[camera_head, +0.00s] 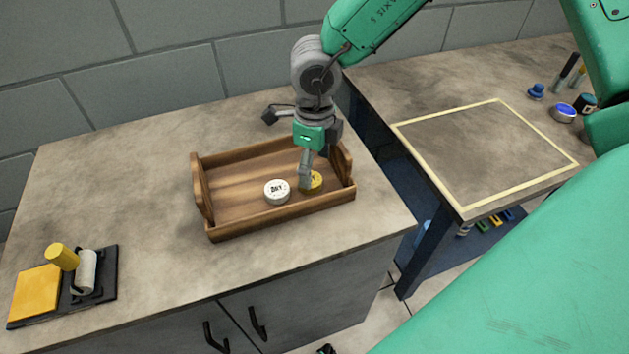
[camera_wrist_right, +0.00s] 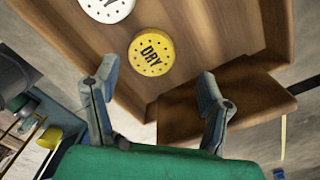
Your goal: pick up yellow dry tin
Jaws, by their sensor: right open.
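The yellow tin (camera_head: 317,180), marked DRY in the right wrist view (camera_wrist_right: 151,54), lies in the right part of the wooden tray (camera_head: 232,186). In the head view a finger partly hides it. A white tin (camera_head: 277,191), also marked DRY, lies just to its left; part of it shows at the wrist view's top edge (camera_wrist_right: 107,8). My right gripper (camera_head: 311,166) is over the right part of the tray, close to the yellow tin. In the wrist view its fingers (camera_wrist_right: 158,78) are spread with nothing between them, and the tin appears beyond them. My left gripper is not in view.
The tray's end walls stand up (camera_head: 342,165) near my right gripper. A black holder with a white roller (camera_head: 85,273) and yellow pieces stands at the front left. A second table (camera_head: 480,145) has a taped rectangle and small items at right.

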